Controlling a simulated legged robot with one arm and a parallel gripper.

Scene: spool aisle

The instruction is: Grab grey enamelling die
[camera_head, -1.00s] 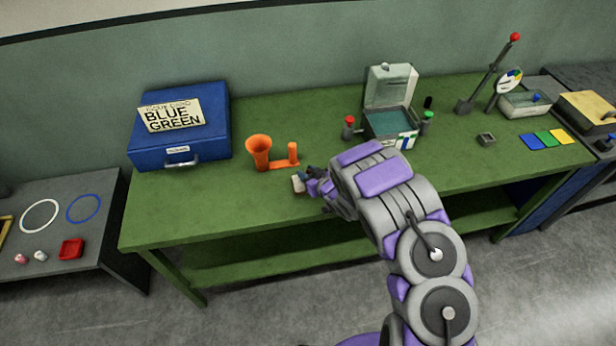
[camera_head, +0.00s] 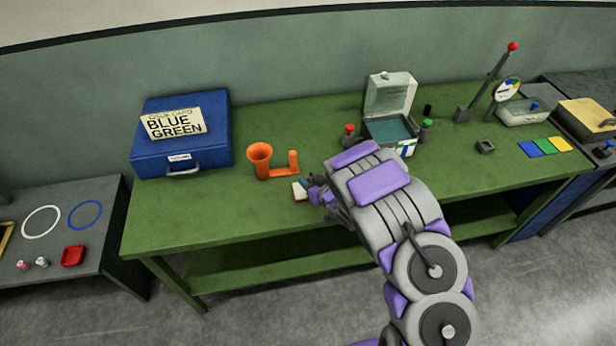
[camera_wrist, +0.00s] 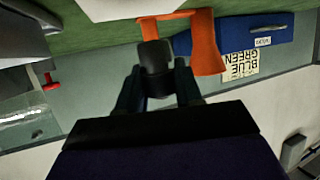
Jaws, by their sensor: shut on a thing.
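My gripper (camera_head: 313,191) is over the front part of the green bench, just right of the orange funnel piece. In the wrist view my gripper (camera_wrist: 156,88) is shut on a dark grey, rounded piece, which looks like the grey enamelling die (camera_wrist: 155,62). The die stands out between the two dark fingers; its lower part is hidden by them. In the head view I cannot make the die out at the small fingertips. A small whitish thing (camera_head: 299,190) shows right at the fingertips; whether they touch it is unclear.
An open pale box (camera_head: 390,97) stands at the back, beside red-topped and green-topped pieces. A small grey square holder (camera_head: 485,147) lies farther right. The front bench surface is mostly clear.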

